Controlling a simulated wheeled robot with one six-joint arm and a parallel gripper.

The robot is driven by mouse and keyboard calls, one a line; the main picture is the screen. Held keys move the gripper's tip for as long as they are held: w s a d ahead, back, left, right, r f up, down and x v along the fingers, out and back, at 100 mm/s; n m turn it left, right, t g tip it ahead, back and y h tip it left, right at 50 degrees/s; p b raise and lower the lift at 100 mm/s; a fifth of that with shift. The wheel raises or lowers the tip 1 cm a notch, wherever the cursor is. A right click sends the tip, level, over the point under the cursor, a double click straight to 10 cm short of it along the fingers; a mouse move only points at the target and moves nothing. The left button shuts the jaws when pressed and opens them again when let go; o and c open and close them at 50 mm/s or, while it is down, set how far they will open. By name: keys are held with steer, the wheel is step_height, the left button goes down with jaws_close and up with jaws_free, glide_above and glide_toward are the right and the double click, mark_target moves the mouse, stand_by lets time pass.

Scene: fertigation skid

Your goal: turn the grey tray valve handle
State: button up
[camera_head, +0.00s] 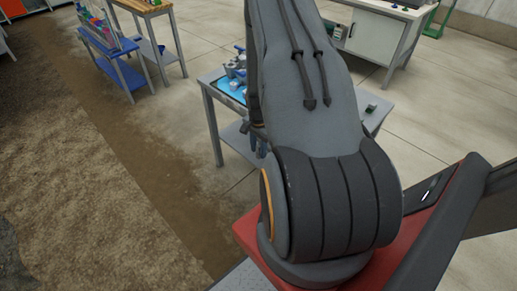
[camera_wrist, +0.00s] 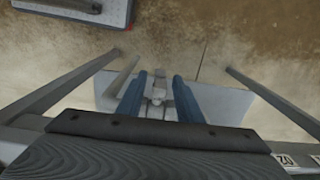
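In the head view, a blue tray (camera_head: 229,92) lies on a grey-legged table. Small grey valve fittings (camera_head: 234,70) with blue parts stand on it, partly hidden by my arm. I cannot tell which of them bears the grey handle. My gripper (camera_head: 258,146) hangs low beside the table's near edge, mostly behind my arm. In the wrist view its two blue fingers (camera_wrist: 158,88) are apart. A small pale grey piece shows between their bases; I cannot tell what it is. No valve handle can be made out for certain in the wrist view.
In the head view, a blue rack (camera_head: 115,55) stands at the upper left and a white cabinet (camera_head: 372,35) at the upper right.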

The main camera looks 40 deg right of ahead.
jaws_close()
steer(key=shift+w+f+g+b, duration=0.1)
steer(key=shift+w+g+b, duration=0.1)
steer(key=shift+g+b, duration=0.4)
steer(key=g+b, duration=0.1)
steer(key=b, duration=0.1)
steer(key=g+b, duration=0.1)
steer(key=b, duration=0.2)
steer(key=shift+w+f+g+b, duration=0.25)
steer(key=shift+w+g+b, duration=0.05)
steer(key=shift+w, duration=0.1)
steer(key=g+b, duration=0.4)
steer(key=b, duration=0.2)
steer(key=g+b, duration=0.3)
steer(key=b, duration=0.4)
steer(key=w+f+g+h+b, duration=0.1)
steer(key=g+b, duration=0.3)
steer(key=b, duration=0.2)
steer(key=shift+a+f+g, duration=0.1)
steer(key=shift+g, duration=0.2)
steer(key=shift+s+g+b, duration=0.1)
steer(key=shift+g+b, duration=0.2)
steer(key=shift+b, duration=0.2)
